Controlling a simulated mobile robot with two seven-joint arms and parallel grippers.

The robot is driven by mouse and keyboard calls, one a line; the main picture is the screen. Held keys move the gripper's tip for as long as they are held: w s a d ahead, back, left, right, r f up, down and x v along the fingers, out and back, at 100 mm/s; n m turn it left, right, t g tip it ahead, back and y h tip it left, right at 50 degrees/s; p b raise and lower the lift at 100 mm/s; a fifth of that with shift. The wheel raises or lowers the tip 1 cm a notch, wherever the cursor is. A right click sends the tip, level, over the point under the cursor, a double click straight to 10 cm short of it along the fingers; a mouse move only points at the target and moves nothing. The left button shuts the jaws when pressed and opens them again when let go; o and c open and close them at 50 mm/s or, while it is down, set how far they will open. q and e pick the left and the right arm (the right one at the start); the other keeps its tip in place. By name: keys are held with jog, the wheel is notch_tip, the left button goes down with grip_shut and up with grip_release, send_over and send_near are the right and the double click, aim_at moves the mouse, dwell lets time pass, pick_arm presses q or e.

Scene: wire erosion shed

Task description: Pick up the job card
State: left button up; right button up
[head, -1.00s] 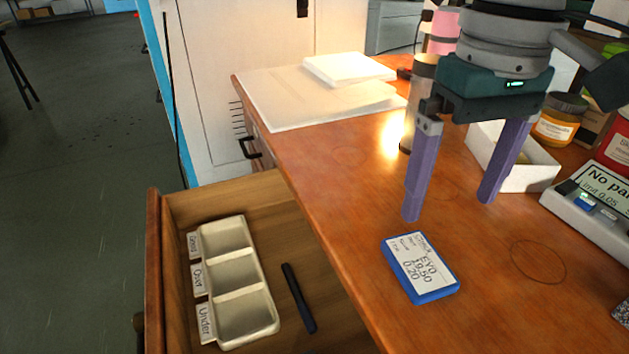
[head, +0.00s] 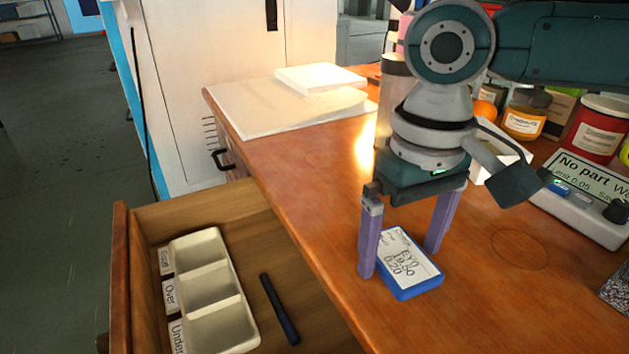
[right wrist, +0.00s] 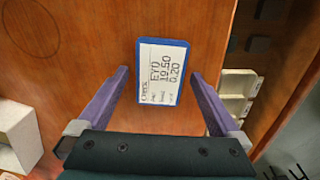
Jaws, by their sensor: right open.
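The job card (head: 408,268) is a white written card in a blue holder, lying flat on the wooden bench near its front left edge. In the right wrist view the card (right wrist: 162,72) lies ahead of and between the open purple fingers. My right gripper (head: 400,264) is open, pointing down, with one finger on each side of the card in the head view. The right wrist view shows the open gripper (right wrist: 162,85) with a gap on both sides of the card. My left gripper is not in view.
An open drawer (head: 190,208) at left holds a three-part tray (head: 208,277) labelled Good, Over and Under, and a black pen (head: 279,308). A gauge box (head: 577,205), jars and an open white box (head: 507,158) stand at right. Papers (head: 270,108) lie at the back.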

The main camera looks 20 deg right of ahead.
jog(key=shift+c, duration=0.2)
jog(key=c, duration=1.3)
jog(key=shift+o, duration=0.2)
jog(key=shift+r, duration=0.1)
